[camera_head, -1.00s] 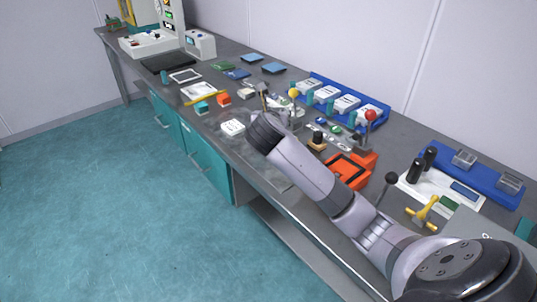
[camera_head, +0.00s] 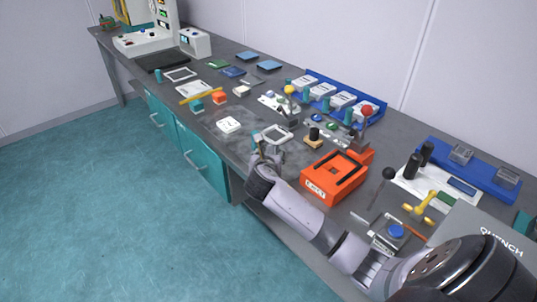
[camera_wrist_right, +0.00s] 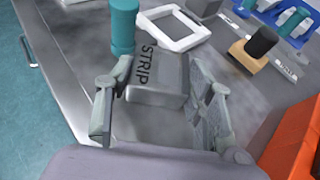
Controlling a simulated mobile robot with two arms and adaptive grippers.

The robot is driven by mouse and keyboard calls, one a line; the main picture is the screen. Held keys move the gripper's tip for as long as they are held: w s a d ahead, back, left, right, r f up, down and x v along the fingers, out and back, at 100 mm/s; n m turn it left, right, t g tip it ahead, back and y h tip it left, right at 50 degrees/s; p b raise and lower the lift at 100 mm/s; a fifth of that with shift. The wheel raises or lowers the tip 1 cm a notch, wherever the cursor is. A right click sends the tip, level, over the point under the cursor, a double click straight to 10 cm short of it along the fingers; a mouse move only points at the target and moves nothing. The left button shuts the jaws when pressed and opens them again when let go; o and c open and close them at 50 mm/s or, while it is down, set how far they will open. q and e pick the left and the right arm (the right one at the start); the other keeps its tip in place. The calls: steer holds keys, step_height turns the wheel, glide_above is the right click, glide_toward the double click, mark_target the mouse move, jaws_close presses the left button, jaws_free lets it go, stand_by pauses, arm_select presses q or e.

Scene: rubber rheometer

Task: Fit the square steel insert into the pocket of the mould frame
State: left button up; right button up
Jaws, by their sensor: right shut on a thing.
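My right gripper (camera_head: 257,158) is low over the front edge of the bench. I cannot tell whether this block is the square steel insert. A pale square frame with an open middle (camera_head: 275,134) lies on the bench just beyond the gripper, apart from it. It also shows in the right wrist view (camera_wrist_right: 175,28) and may be the mould frame. My left gripper is not in view.
A teal post (camera_wrist_right: 123,25) stands close beyond the held block. An orange fixture (camera_head: 320,190) stands to the right, with a small black-knobbed wooden block (camera_head: 313,138) behind it. A white piece (camera_head: 229,125) lies to the left. A blue rack (camera_head: 365,104) stands along the back.

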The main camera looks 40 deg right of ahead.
steer(key=o, duration=1.4)
steer(key=shift+r, duration=0.1)
steer(key=p+v, duration=1)
steer(key=shift+s+a+r+p, duration=0.25)
steer(key=shift+p, duration=0.1)
steer(key=shift+s+a+r+p, duration=0.1)
steer(key=shift+s+a+p, duration=0.3)
steer(key=shift+s, duration=0.1)
